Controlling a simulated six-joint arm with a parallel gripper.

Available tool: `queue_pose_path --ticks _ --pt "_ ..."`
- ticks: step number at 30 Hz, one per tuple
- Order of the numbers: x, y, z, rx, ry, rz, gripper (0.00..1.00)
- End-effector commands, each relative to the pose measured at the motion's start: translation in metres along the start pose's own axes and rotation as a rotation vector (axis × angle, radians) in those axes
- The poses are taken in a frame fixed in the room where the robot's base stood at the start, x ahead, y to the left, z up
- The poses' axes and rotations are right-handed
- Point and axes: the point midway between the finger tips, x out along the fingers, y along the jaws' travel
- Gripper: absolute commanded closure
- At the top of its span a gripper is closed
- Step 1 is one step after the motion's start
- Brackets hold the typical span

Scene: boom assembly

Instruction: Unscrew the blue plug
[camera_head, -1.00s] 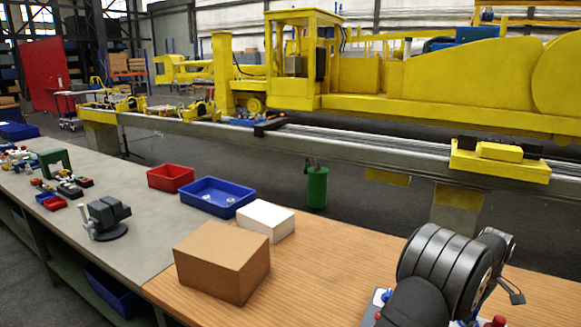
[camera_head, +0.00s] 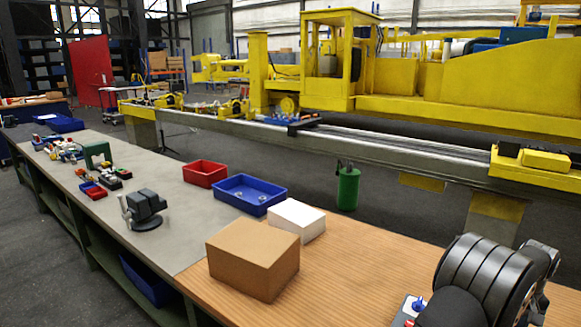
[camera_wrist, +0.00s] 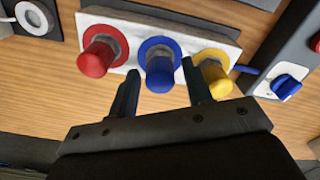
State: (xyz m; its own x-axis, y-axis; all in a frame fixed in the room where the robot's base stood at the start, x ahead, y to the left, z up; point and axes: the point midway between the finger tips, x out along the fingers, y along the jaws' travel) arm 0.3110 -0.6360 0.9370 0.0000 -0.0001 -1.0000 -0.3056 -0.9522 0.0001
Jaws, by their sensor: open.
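The blue plug (camera_wrist: 160,70) sits in the middle of a pale plate (camera_wrist: 130,28) in the wrist view, between a red plug (camera_wrist: 97,57) and a yellow plug (camera_wrist: 216,75). My gripper (camera_wrist: 158,82) is open, with one finger on each side of the blue plug near its front end. The right finger is close to the plug's side; I cannot tell whether it touches. The head view shows a blue part (camera_head: 418,305) at the lower right, partly hidden by my arm; my fingers are hidden there.
A blue knob (camera_wrist: 287,87) is on a grey box to the right. A brown box (camera_head: 253,258), a white box (camera_head: 297,219), a blue tray (camera_head: 249,208) and a red tray (camera_head: 205,185) stand on the bench. A vise (camera_head: 145,208) is farther left. Wooden bench surface between is clear.

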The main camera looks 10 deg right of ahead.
Motion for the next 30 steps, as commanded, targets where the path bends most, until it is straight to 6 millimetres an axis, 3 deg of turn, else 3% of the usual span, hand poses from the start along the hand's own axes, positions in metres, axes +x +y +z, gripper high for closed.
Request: queue_pose_path --ticks 24,30 --pt "0.0 0.0 0.0 0.905 0.0 0.0 0.55" --pt "0.0 0.0 0.0 1.001 0.0 0.0 0.55"
